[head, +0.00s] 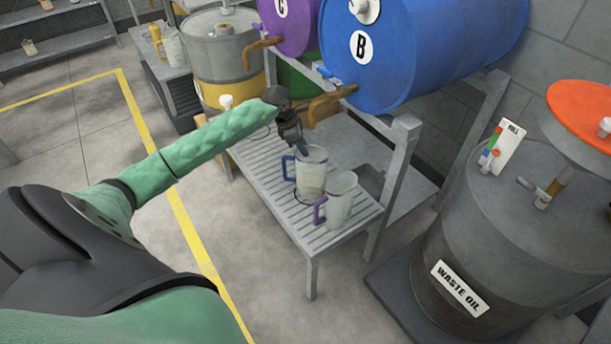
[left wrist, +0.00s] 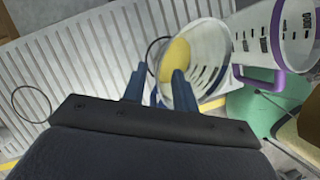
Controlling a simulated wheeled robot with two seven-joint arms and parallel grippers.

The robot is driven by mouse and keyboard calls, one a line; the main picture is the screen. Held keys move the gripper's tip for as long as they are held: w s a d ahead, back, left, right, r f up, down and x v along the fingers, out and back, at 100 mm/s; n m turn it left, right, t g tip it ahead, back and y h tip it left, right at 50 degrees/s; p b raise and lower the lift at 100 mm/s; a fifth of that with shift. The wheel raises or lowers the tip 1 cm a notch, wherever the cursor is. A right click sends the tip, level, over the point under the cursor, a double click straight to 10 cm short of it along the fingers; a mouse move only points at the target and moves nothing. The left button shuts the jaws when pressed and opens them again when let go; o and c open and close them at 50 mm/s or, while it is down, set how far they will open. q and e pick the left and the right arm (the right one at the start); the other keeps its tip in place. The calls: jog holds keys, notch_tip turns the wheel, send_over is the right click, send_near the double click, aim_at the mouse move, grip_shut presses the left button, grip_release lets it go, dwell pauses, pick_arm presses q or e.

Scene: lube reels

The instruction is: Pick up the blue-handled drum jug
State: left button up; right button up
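The blue-handled jug (head: 312,175) stands upright on the slatted metal bench, its blue handle (head: 288,169) facing left. In the left wrist view the clear jug (left wrist: 200,62) shows with yellow contents, just beyond my fingers. My left gripper (head: 301,149) is at the jug's rim, above the handle. In the left wrist view its two blue fingers (left wrist: 157,86) are apart. A thin blue piece shows between them; I cannot tell whether it is the handle, or whether the fingers touch the jug. My right gripper is not in view.
A purple-handled jug (head: 338,203) stands close in front on the bench (head: 290,217), and also shows in the left wrist view (left wrist: 273,38). A blue drum B (head: 425,45) with a brown tap (head: 331,102) hangs above. A waste oil drum (head: 520,230) stands right.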

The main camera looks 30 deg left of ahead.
aim_at(304, 173)
pick_arm(q)
jog(key=shift+x, duration=2.35)
grip_shut()
jog(key=shift+r, duration=0.1)
